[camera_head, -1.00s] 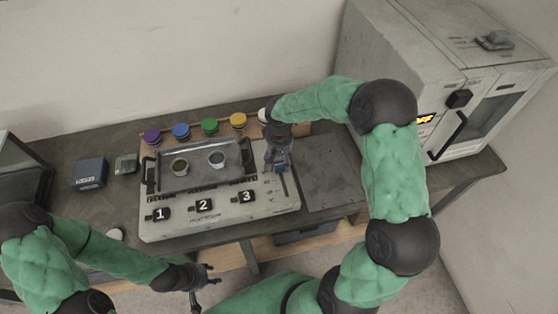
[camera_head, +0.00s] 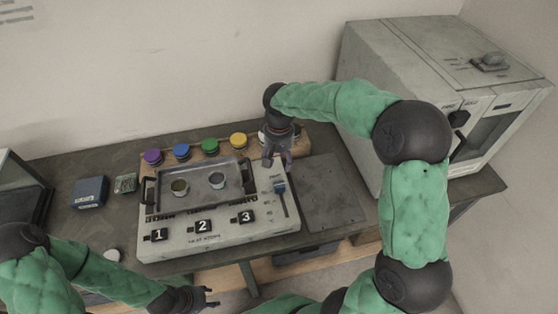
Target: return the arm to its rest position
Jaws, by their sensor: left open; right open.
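My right arm, green with dark joints, arches in from the right. Its gripper (camera_head: 277,158) points down, open and empty, above the back right of the pale panel (camera_head: 160,247). My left arm comes in from the lower left. Its gripper (camera_head: 208,298) is open and empty in front of the table's front edge, near the bottom of the picture.
A tray (camera_head: 163,206) with two small cups sits on the panel behind switches numbered 1, 2 and 3. Purple, blue, green and yellow jars (camera_head: 238,140) stand behind it. A large grey oven (camera_head: 400,60) stands at the right. A flat dark plate (camera_head: 325,195) lies beside the panel.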

